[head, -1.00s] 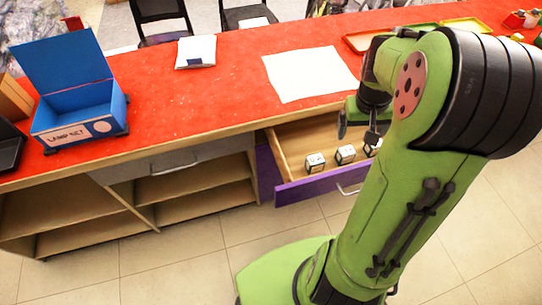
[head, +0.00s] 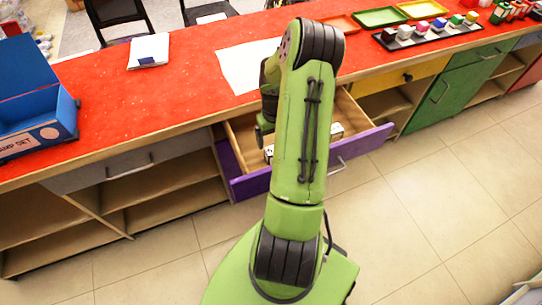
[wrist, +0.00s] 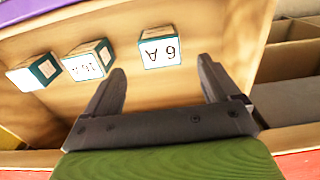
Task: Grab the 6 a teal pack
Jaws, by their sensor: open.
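The 6 A pack (wrist: 161,50) is a small white and teal box. It lies in the open drawer, its label upside down in the wrist view. My gripper (wrist: 162,80) is open and empty, its fingers pointing toward this pack, which is just beyond the fingertips and not between them. In the head view my gripper (head: 263,134) hangs over the left part of the purple-fronted drawer (head: 250,186). The leftmost pack there (head: 268,154) is partly hidden by my arm.
Two similar packs lie beside it in the wrist view: one reading 16 A (wrist: 88,62) and another (wrist: 36,72) at the far left. The red counter (head: 180,95) overhangs the drawer. A blue box (head: 35,110) stands on the counter at left.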

